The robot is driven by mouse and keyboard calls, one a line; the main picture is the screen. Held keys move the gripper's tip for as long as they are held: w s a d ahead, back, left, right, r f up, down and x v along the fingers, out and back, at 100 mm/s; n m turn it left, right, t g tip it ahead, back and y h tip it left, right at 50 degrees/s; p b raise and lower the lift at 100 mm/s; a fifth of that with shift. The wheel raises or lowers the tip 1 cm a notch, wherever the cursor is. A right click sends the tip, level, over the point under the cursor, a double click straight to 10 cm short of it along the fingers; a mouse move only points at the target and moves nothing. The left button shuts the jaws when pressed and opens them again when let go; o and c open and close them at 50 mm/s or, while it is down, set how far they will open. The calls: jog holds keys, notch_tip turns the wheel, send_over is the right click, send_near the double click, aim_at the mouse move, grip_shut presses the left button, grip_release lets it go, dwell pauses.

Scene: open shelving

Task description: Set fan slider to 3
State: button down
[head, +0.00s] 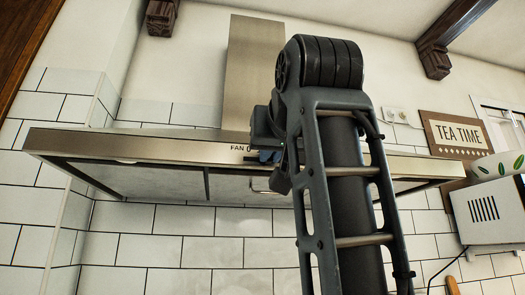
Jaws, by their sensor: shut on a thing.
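The range hood (130,147) hangs on the wall, with a long metal front edge. The printed label "FAN" (240,148) shows on that edge, followed by a mark that is partly covered. My gripper (262,155) is at the front edge, just right of the label, and is mostly hidden by my own arm. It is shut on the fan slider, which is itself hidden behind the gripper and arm. The slider's setting and the rest of its scale cannot be read.
The hood's metal duct (252,70) rises behind my arm. Space in front of the left hood edge is clear.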

jog(key=shift+w+d, duration=0.2)
jog(key=shift+d, duration=0.5)
jog(key=shift+w+d, duration=0.15)
jog(key=shift+d, duration=0.55)
jog(key=c, duration=1.2)
grip_release()
jog(key=shift+o, duration=0.2)
